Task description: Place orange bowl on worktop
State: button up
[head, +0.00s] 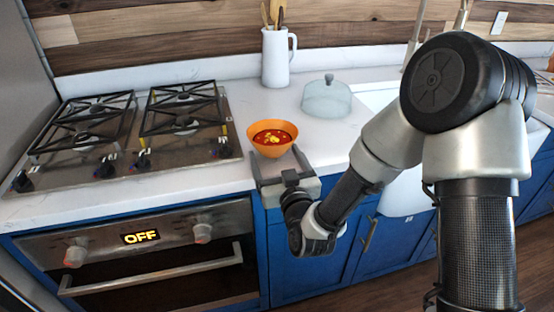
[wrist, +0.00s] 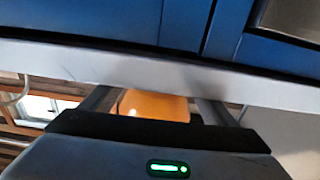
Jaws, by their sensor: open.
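The orange bowl (head: 284,150) holds red soup with a yellow topping. It is upright and appears to rest on the white worktop (head: 218,183), near its front edge and right of the stove. My gripper (head: 280,167) is open at the front of the bowl, with one finger toward each side. In the wrist view the bowl (wrist: 155,106) shows between the two spread fingers, partly hidden by the gripper body. I cannot tell whether the fingers touch it.
A gas stove (head: 130,135) with black grates stands left, above an oven (head: 140,262) marked OFF. A white pitcher (head: 276,58) with utensils and a glass dome (head: 327,98) stand behind the bowl. A white sink (head: 405,200) is right. Blue cabinets (head: 300,275) lie below.

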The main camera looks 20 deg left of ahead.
jog(key=shift+r+p, duration=0.3)
jog(key=v, duration=0.5)
jog(key=shift+s+d+f, duration=0.15)
jog(key=shift+s+d, duration=0.05)
jog(key=shift+s, duration=0.2)
jog(key=p+v, duration=0.6)
jog(key=p, duration=0.3)
